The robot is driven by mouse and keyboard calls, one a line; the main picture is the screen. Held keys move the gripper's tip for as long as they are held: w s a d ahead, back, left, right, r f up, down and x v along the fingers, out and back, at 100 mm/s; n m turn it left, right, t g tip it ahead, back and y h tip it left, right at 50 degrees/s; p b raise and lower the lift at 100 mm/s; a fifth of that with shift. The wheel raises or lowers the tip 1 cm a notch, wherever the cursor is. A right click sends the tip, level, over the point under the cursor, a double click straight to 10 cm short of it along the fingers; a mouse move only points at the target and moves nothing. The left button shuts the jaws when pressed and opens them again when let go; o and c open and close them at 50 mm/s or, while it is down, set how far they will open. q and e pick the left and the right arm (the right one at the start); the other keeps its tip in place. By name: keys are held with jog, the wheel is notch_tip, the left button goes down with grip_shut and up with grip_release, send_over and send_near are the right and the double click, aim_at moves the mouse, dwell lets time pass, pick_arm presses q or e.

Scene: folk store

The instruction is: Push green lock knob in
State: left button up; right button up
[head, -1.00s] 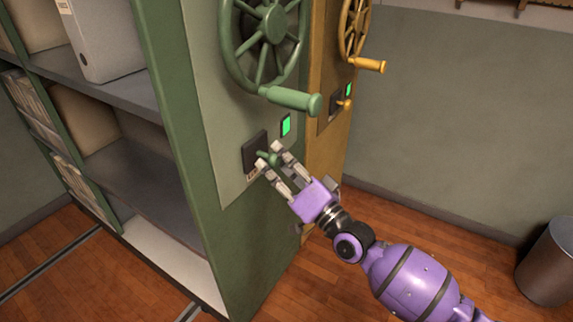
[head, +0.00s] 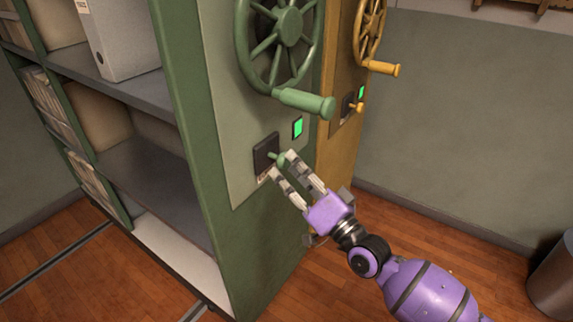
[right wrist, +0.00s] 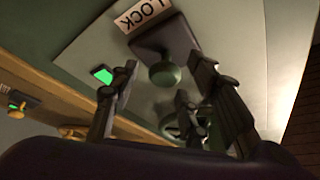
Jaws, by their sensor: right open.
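The green lock knob (head: 279,157) sticks out from a dark square plate (head: 265,152) on the end panel of the green shelf unit. In the right wrist view the knob (right wrist: 165,73) shows with its plate (right wrist: 163,40) and a "LOCK" label (right wrist: 143,14). My right gripper (head: 282,164) is open, its fingertips close to the knob. In the right wrist view its fingers (right wrist: 165,75) stand to either side of the knob with gaps. Whether a fingertip touches it, I cannot tell. My left gripper is not in view.
A lit green indicator (head: 297,128) is just above the knob plate. The green handwheel (head: 281,45) with its handle (head: 305,103) hangs above. A yellow unit with its own handwheel (head: 370,35) and knob stands behind. Wooden floor is free at right, with a bin (head: 553,275).

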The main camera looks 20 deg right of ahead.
jog(key=v, duration=0.9)
jog(key=shift+s, duration=0.1)
dwell(0.3)
